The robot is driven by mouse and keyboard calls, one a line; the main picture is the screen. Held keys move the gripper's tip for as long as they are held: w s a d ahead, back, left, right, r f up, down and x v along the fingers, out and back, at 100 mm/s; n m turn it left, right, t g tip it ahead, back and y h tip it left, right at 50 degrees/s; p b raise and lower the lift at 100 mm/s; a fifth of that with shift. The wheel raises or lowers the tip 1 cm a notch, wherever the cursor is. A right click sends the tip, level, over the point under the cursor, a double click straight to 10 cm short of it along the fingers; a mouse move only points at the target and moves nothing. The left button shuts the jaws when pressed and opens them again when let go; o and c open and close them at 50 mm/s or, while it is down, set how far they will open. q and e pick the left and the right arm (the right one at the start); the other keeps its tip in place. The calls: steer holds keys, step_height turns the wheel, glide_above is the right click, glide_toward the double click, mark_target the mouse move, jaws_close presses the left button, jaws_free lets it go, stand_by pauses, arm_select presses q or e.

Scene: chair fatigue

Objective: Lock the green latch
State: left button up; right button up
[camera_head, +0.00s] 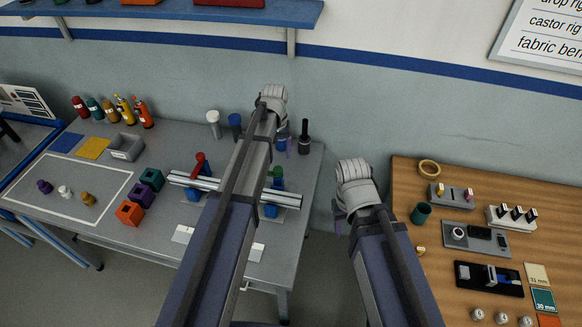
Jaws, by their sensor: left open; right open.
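The green latch (278,171) is a small green-topped lever on a blue mount, at the right part of the silver rail (290,199) on the grey table. A similar red latch (200,164) stands on the rail's left part. My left gripper (283,143) is open, above and behind the green latch in the picture, and appears apart from it. My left arm hides the middle of the rail. My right gripper (339,213) is open and empty, over the gap between the two tables. Finger details of both grippers are small and partly hidden by the wrists.
Dark and white upright items, including a black bottle (304,136) and a white-capped one (213,122), stand behind the rail. Colored cubes (131,213) and a grey bin (126,147) are at left. A wooden table (405,180) with fixtures is at right. A blue shelf (180,12) hangs above.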

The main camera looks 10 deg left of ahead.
mark_target(278, 169)
arm_select(q)
steer(key=shift+f+b, duration=3.95)
steer(key=shift+c, duration=0.2)
jaws_close()
